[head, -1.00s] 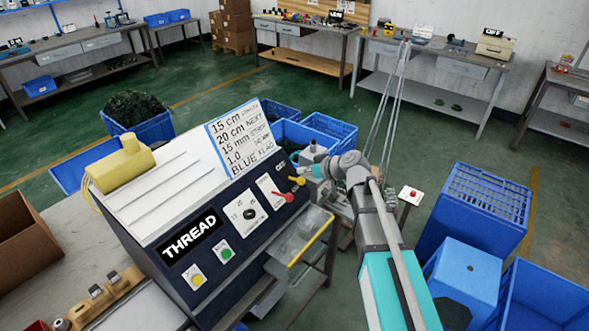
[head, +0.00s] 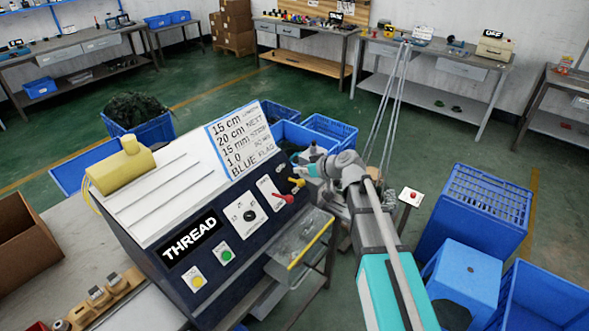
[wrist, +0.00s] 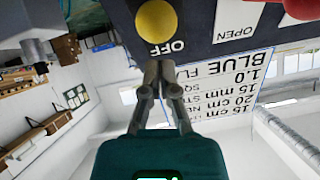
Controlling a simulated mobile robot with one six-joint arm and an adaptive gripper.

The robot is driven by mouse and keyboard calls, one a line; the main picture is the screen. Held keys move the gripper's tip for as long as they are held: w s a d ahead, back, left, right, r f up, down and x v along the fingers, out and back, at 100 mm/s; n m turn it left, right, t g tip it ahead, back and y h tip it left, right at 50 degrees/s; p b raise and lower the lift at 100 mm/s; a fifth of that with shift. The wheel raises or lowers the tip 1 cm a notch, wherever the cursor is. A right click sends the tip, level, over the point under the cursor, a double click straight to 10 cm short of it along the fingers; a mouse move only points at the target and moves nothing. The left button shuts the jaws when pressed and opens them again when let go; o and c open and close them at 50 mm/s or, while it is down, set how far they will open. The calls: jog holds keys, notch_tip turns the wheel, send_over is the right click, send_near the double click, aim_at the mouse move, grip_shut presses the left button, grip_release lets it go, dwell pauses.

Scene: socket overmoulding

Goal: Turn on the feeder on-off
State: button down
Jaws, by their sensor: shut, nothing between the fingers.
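The feeder on-off is a yellow-tipped lever (head: 297,183) on the dark sloping front panel of the machine marked THREAD. In the wrist view its round yellow end (wrist: 156,21) is at the top, with the word OFF beside it. My gripper (wrist: 158,65) is shut and empty, its fingertips just below the yellow end in that picture. A small gap seems to remain, but I cannot tell the depth. In the head view my gripper (head: 305,171) is beside the lever at the panel's right end, its fingertips small and hard to make out.
A red lever (head: 283,197) sits close by on the panel; it also shows in the wrist view (wrist: 300,8). A dial (head: 247,214), a green button (head: 227,256) and a yellow button (head: 198,281) are further left. A tray (head: 305,245) juts out below.

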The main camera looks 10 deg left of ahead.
jog(key=w+r+p+v, duration=0.1)
jog(key=p+v, duration=0.5)
jog(key=v, duration=0.5)
jog(key=shift+r+p, duration=0.25)
jog(key=shift+p, duration=0.1)
dwell(0.5)
jog(key=s+d+f+m+g+h, duration=0.1)
jog(key=s+d+f+m+h, duration=0.2)
jog(key=d, duration=0.4)
jog(key=s+d+f+m+g+h+b, duration=0.1)
jog(key=s+d+f+m+g+h, duration=0.1)
jog(key=s+d+f+m+h, duration=0.2)
jog(key=s+d+f+m+g+h+b, duration=0.1)
jog(key=s+d+f+m+g+h, duration=0.1)
jog(key=s+d, duration=0.7)
notch_tip(320, 180, down, 3)
jog(key=shift+d+r+m+h, duration=0.2)
jog(key=shift+d+m+h, duration=0.7)
jog(key=shift+h, duration=0.2)
jog(key=shift+a, duration=0.1)
